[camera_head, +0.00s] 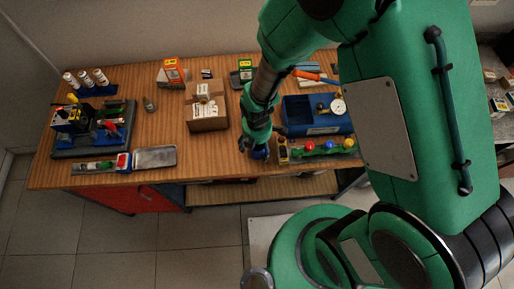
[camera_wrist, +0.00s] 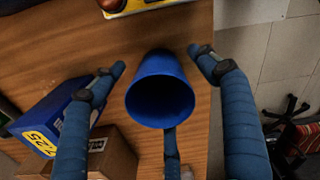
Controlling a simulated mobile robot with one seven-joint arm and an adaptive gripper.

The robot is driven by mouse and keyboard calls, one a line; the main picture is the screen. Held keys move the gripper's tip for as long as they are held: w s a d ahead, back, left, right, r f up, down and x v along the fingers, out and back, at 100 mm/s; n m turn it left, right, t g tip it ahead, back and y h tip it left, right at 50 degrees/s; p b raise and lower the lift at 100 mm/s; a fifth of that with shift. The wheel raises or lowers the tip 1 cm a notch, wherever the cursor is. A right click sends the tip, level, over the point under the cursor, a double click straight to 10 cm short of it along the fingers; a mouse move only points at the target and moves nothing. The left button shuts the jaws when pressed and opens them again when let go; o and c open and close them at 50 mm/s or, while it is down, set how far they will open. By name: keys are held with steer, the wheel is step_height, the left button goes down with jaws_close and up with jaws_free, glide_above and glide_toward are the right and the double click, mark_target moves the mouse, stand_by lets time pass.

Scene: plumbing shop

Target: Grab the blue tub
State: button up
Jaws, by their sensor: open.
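The blue tub (camera_wrist: 161,92) shows in the middle of the wrist view, its dark open mouth facing the camera. It stands on the wooden bench near its edge. My gripper (camera_wrist: 157,59) is open, with blue fingers on the tub's left and right and a third finger at the bottom of the picture. Gaps show between the side fingers and the tub; I cannot tell whether the third finger touches it. In the head view my gripper (camera_head: 258,153) is at the bench's front edge, and I cannot make out the tub apart from it.
A cardboard box (camera_head: 207,112) stands left of my gripper on the bench (camera_head: 165,122). To the right are a blue bin (camera_head: 297,128) with a gauge and a rack with coloured balls (camera_head: 325,149). A blue box (camera_wrist: 48,118) lies left of the fingers in the wrist view.

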steer(key=shift+c, duration=0.5)
steer(key=c, duration=1)
steer(key=shift+c, duration=0.2)
steer(key=shift+r, duration=0.1)
steer(key=shift+r, duration=0.45)
steer(key=r, duration=0.2)
steer(key=shift+s+d+r, duration=0.1)
steer(key=shift+s+r, duration=0.2)
steer(key=s+d, duration=0.2)
steer(key=s, duration=0.5)
steer(key=s+d+r, duration=0.1)
steer(key=s+d, duration=0.2)
steer(key=s, duration=0.4)
steer(key=shift+s+d+r, duration=0.15)
steer(key=shift+d, duration=0.15)
